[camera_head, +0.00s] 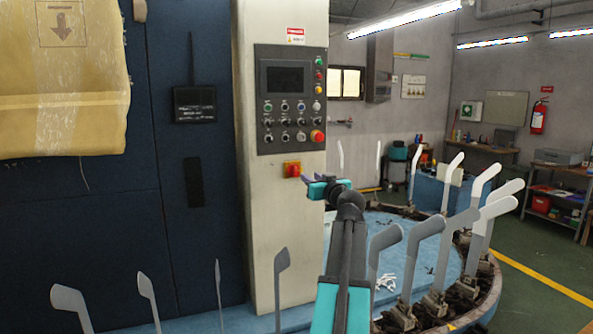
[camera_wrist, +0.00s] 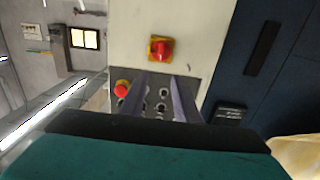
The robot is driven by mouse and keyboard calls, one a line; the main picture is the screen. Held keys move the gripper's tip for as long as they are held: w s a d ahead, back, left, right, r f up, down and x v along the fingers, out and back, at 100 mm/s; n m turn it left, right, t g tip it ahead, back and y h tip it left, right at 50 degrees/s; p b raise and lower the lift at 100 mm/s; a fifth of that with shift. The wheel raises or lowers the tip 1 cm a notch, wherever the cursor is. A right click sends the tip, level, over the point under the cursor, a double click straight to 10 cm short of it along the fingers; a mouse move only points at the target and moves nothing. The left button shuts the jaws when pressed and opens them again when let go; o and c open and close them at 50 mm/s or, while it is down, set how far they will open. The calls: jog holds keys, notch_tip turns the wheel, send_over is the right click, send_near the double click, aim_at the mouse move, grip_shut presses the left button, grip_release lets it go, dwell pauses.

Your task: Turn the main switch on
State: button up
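The main switch (camera_head: 292,169) is a red rotary knob on a yellow square plate. It sits on the cream column, just below the dark control panel (camera_head: 290,100). In the wrist view the main switch (camera_wrist: 160,49) appears beyond my fingertips, roughly centred between them, with its red knob facing me. My gripper (camera_head: 308,183) is close to the switch, slightly below and right of it in the head view. In the wrist view its two fingers (camera_wrist: 158,80) are apart with nothing between them. I cannot tell how large the gap to the knob is.
A red emergency button (camera_head: 317,136) on a yellow base is at the panel's lower right corner, near my gripper. A round blue table (camera_head: 405,245) with several upright sock boards stands below and to the right. A yellow cover (camera_head: 60,120) hangs at upper left.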

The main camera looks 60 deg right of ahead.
aim_at(296, 168)
jog(key=shift+p+x, duration=1.85)
jog(key=shift+x, duration=4.75)
grip_shut()
jog(key=shift+a, duration=0.1)
